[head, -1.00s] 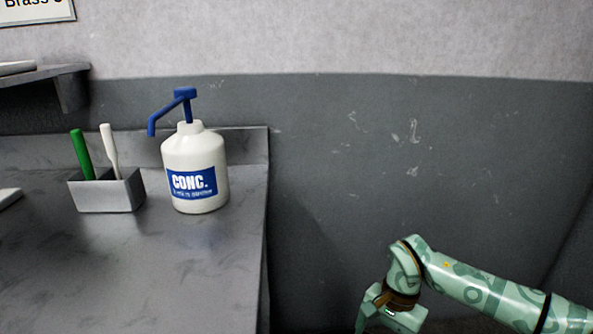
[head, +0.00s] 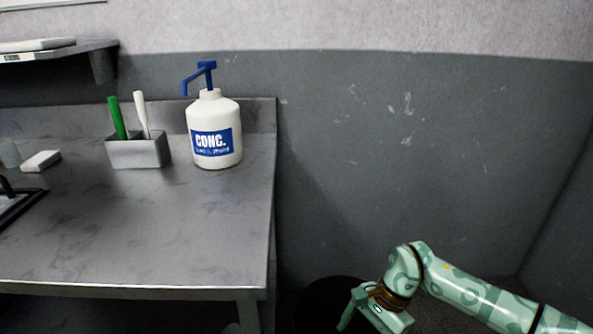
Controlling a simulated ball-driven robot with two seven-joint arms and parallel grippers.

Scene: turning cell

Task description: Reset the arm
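My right arm, pale green with a darker pattern, comes in from the lower right. Its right gripper (head: 366,316) is at the bottom of the view, to the right of the metal bench (head: 185,240) and lower than its top. The gripper points down and left, and two finger parts show with a gap between them. Nothing shows held in it. My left gripper is out of view.
On the bench stand a white pump bottle (head: 215,150) with a blue label and a grey holder (head: 138,153) with green and white handles. A white block (head: 41,161) lies farther left. A dark round bin (head: 318,308) stands on the floor behind the gripper.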

